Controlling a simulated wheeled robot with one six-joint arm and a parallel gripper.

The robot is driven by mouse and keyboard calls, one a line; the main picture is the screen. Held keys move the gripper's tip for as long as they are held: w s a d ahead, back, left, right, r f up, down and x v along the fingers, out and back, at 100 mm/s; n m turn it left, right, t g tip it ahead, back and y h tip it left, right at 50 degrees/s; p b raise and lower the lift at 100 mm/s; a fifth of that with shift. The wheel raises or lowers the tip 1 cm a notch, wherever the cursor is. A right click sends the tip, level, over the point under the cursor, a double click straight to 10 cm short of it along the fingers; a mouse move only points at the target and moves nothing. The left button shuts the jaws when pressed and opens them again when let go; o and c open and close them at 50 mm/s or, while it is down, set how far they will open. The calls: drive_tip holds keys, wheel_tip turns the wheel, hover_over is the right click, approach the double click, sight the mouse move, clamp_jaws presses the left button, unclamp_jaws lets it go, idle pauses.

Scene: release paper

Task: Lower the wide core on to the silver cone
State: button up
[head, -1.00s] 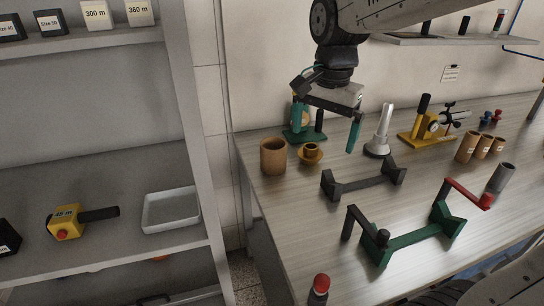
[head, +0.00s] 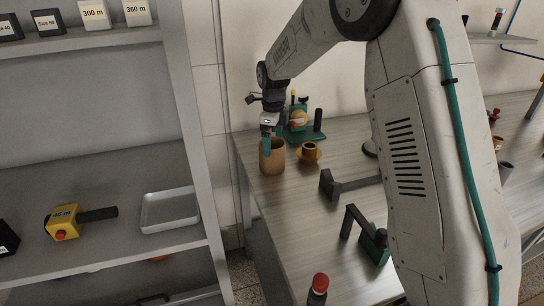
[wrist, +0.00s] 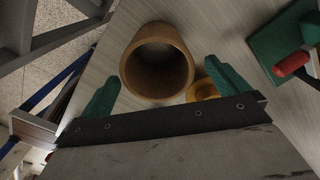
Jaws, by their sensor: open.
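The wide core (head: 272,160) is a brown open tube standing upright at the table's left edge. In the wrist view the wide core (wrist: 157,62) shows its open mouth. My gripper (head: 270,146) is over the core, pointing down, with its green fingers apart. In the wrist view my gripper (wrist: 162,75) is open, with one finger on each side of the core; I cannot tell whether either touches it. The silver cone is almost wholly hidden behind my arm; only a bit of its base (head: 369,149) shows.
A dark cradle (head: 345,185) and a green stand (head: 372,243) lie nearer. Shelves (head: 100,160) stand on the left. My arm covers much of the table's right side.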

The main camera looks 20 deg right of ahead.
sight(272, 154)
drive_tip(key=f, duration=0.6)
drive_tip(key=shift+a, duration=0.25)
drive_tip(key=shift+r, duration=0.1)
drive_tip(key=c, duration=1.1)
